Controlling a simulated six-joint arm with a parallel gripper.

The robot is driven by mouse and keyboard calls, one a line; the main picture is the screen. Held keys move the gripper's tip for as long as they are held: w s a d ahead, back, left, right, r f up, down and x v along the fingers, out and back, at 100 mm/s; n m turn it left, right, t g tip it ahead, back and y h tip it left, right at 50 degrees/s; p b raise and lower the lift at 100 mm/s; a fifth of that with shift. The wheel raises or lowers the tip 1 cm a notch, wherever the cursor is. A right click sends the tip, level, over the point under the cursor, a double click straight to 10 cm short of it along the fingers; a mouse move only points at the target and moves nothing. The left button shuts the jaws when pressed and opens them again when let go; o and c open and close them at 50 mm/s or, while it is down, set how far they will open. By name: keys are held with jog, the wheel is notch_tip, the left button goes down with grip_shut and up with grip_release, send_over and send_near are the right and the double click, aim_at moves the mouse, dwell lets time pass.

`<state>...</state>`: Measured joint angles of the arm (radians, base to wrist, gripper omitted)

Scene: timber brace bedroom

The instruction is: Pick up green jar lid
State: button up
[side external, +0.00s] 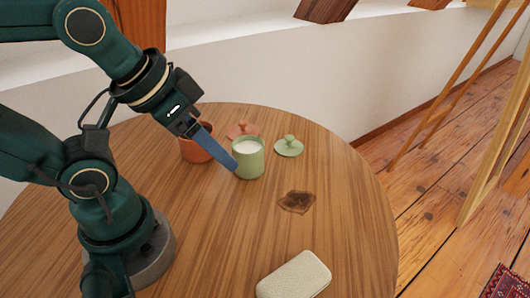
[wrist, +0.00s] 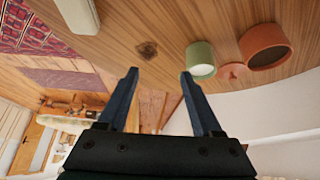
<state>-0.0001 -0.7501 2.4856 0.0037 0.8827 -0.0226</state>
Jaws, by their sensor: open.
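The green jar lid (side external: 289,146) lies on the round wooden table, right of the green jar (side external: 249,158), with its knob up. I cannot make the lid out in the wrist view; my right-hand finger may hide it. My gripper (side external: 232,166) has blue fingers and shows just left of the green jar in the side view; I cannot tell whether it touches the jar. In the wrist view my gripper (wrist: 160,73) is open, with nothing between its fingers. The green jar (wrist: 201,60) shows just beyond the right fingertip there.
A terracotta jar (side external: 194,148) and a terracotta lid (side external: 243,130) stand behind and left of the green jar. A cream rounded block (side external: 295,277) lies at the front edge. The table's right side is clear.

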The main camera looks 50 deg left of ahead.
jog(key=w+a+r+n+t, duration=0.1)
jog(key=w+a+r, duration=0.1)
jog(key=w+r, duration=0.5)
jog(key=n+g+y, duration=0.2)
jog(key=n+g, duration=0.1)
send_over(289, 136)
jog(key=s+d, duration=0.1)
jog(key=s, duration=0.1)
notch_tip(289, 136, down, 17)
jog(key=shift+r, duration=0.1)
jog(key=shift+x, duration=2.25)
grip_shut()
